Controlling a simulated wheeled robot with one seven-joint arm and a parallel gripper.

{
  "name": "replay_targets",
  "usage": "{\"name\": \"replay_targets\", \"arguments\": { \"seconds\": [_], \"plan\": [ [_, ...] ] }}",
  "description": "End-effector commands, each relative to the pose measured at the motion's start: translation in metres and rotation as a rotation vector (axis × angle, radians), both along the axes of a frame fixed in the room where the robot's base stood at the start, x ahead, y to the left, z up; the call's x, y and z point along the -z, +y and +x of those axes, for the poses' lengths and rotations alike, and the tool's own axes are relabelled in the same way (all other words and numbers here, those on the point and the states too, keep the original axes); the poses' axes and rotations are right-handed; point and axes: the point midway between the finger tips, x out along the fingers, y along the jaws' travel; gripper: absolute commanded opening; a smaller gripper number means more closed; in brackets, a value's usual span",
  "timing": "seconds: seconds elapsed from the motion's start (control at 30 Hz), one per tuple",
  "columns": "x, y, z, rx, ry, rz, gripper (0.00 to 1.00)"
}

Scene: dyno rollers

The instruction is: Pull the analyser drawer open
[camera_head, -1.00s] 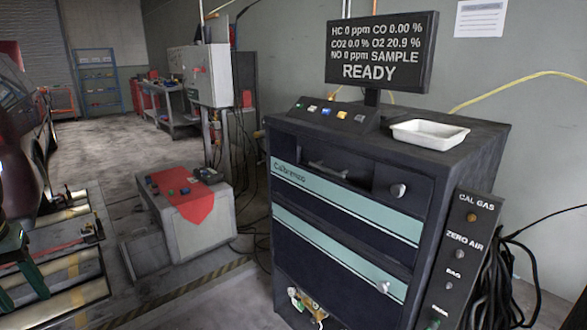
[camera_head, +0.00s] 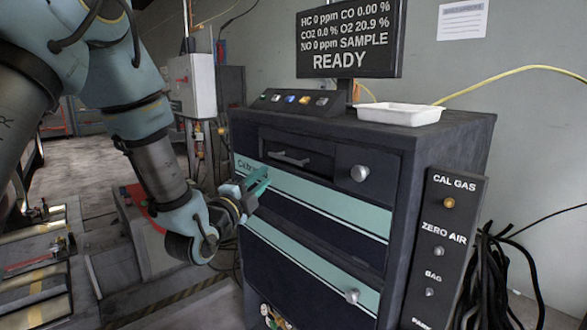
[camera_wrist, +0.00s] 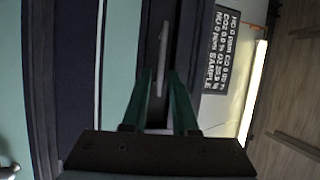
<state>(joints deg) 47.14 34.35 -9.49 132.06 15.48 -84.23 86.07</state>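The dark analyser cabinet (camera_head: 330,133) with teal bands stands right of the middle in the head view. Its drawer front near the top has a recess with a pale bar handle (camera_head: 291,158). In the wrist view the handle (camera_wrist: 162,58) shows as an upright bar just beyond the fingertips. My gripper (camera_head: 262,182), with green fingers, is in front of the cabinet, a little left of and below the handle. In the wrist view the two fingers (camera_wrist: 161,80) are spread apart with nothing between them, and the handle lies in line with the gap.
Round knobs (camera_head: 359,173) sit on the cabinet's right side. A white tray (camera_head: 400,113) and a monitor (camera_head: 350,40) stand on top. The cal gas panel (camera_head: 452,240) and coiled black cables (camera_head: 492,275) are at the right. A low box with a red cloth (camera_head: 140,200) is behind my arm.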

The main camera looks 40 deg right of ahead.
Motion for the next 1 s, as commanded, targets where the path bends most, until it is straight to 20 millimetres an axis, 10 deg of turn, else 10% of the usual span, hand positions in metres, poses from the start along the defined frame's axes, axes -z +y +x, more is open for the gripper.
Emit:
{"name": "replay_targets", "arguments": {
  "seconds": [0.7, 1.0],
  "plan": [
    [-0.021, -0.093, 0.027, 0.008, -0.025, -0.017, 0.27],
    [-0.022, -0.103, 0.03, 0.008, -0.024, -0.016, 0.27]
  ]
}}
